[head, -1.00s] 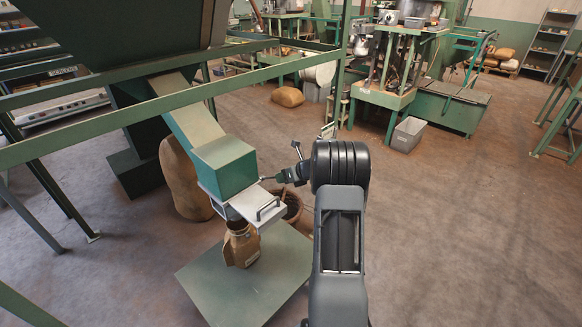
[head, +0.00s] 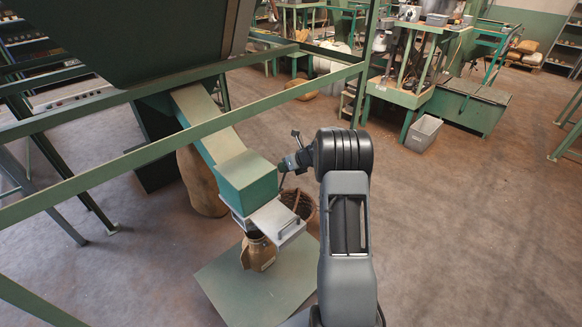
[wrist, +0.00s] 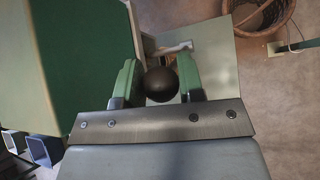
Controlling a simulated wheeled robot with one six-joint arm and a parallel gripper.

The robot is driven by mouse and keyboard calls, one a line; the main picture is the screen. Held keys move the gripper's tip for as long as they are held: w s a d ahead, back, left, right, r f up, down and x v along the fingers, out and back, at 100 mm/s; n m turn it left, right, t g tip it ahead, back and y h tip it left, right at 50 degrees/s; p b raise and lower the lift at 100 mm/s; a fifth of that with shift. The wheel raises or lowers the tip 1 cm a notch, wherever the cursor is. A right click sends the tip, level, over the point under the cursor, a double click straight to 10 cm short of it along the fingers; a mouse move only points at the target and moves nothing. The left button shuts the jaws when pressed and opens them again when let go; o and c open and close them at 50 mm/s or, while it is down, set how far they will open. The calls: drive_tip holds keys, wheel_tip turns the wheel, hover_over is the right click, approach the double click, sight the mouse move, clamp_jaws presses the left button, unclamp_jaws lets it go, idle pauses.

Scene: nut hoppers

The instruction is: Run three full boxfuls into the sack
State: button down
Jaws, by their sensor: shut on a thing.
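The green metering box (head: 247,180) sits at the lower end of the sloping chute (head: 205,122). A pale metal slide with a bar handle (head: 280,220) sticks out under it to the right. A small open brown sack (head: 258,253) stands upright below, on a green plate (head: 235,290). My gripper (head: 284,166) is beside the box's far right side. In the wrist view my gripper (wrist: 159,82) is shut on a dark round knob (wrist: 161,86), between its green fingers. The green box fills the left of that view (wrist: 75,55). The inside of the box is hidden.
A wicker basket (head: 298,200) stands on the floor just behind the slide. A large full sack (head: 200,183) stands behind the chute. A green frame rail (head: 180,145) crosses in front of the chute.

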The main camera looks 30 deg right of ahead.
drive_tip(key=shift+w+a+r, duration=0.1)
drive_tip(key=shift+w+a, duration=0.15)
drive_tip(key=shift+w, duration=0.2)
drive_tip(key=c, duration=1)
unclamp_jaws()
drive_tip(key=shift+o, duration=1.2)
drive_tip(key=b+v, duration=0.1)
drive_tip(key=v, duration=1.3)
drive_tip(key=shift+b, duration=0.4)
drive_tip(key=shift+d, duration=0.1)
